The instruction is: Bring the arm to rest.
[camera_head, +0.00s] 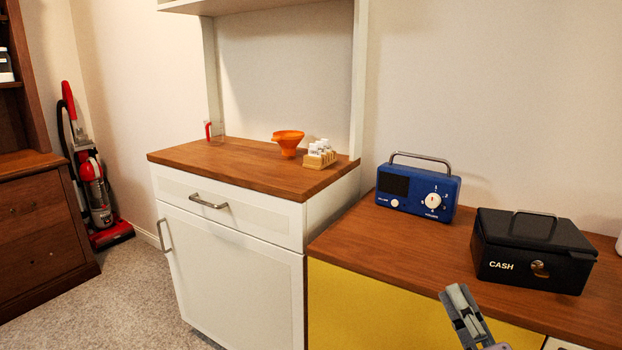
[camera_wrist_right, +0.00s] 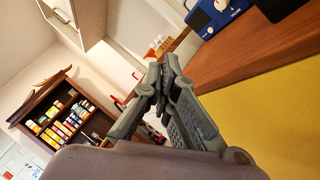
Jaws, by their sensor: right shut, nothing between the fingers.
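My right gripper (camera_head: 460,303) is in front of the yellow cabinet, just below the edge of its wooden top, in the head view. It points up and holds nothing. In the right wrist view its two fingers (camera_wrist_right: 158,82) come together at the tips, shut and empty. My left gripper is in neither view.
A black cash box (camera_head: 531,250) and a blue radio (camera_head: 418,187) stand on the wooden top (camera_head: 375,235). The white hutch (camera_head: 240,270) bears an orange funnel (camera_head: 288,142) and a small rack of jars (camera_head: 320,155). A red vacuum cleaner (camera_head: 95,190) stands at left; carpet (camera_head: 130,290) there is clear.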

